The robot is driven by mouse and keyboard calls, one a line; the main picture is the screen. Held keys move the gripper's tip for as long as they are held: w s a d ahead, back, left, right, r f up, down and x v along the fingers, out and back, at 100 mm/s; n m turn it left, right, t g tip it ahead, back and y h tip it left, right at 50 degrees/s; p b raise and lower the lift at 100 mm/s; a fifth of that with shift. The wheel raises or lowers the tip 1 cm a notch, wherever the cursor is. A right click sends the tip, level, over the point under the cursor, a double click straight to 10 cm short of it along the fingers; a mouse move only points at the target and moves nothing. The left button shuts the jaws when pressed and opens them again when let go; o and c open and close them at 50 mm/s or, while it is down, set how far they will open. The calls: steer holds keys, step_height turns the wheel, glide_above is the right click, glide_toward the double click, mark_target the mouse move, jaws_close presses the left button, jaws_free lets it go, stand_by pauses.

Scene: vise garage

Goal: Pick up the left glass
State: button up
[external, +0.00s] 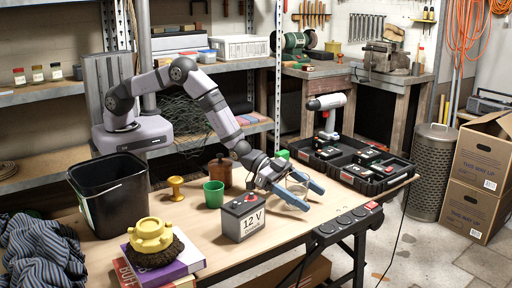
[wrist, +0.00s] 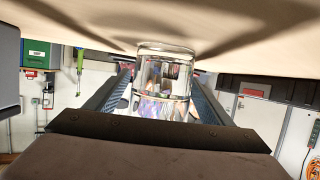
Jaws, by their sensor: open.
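A clear glass (wrist: 166,84) shows in the wrist view, between the two fingers of my gripper (wrist: 165,72). The picture is upside down there, with the pale tabletop along the top. My gripper (external: 314,199) is open, low over the right part of the workbench in the external view, with its blue fingers apart. In that view the glass is hard to make out between the fingers. I see only one glass, and I cannot tell whether a finger touches it.
A 12 V battery (external: 243,217) stands just left of my gripper, with a green cup (external: 213,194) and a yellow knob-shaped piece (external: 176,188) farther left. An open black tool case (external: 357,162) lies behind to the right.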

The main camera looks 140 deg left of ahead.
steer(key=shift+w, duration=0.15)
steer(key=shift+a, duration=0.1)
steer(key=c, duration=1.4)
steer(key=shift+r, duration=0.15)
steer(key=shift+c, duration=0.2)
step_height(320, 180, up, 9)
steer(key=shift+r, duration=0.2)
steer(key=shift+r, duration=0.15)
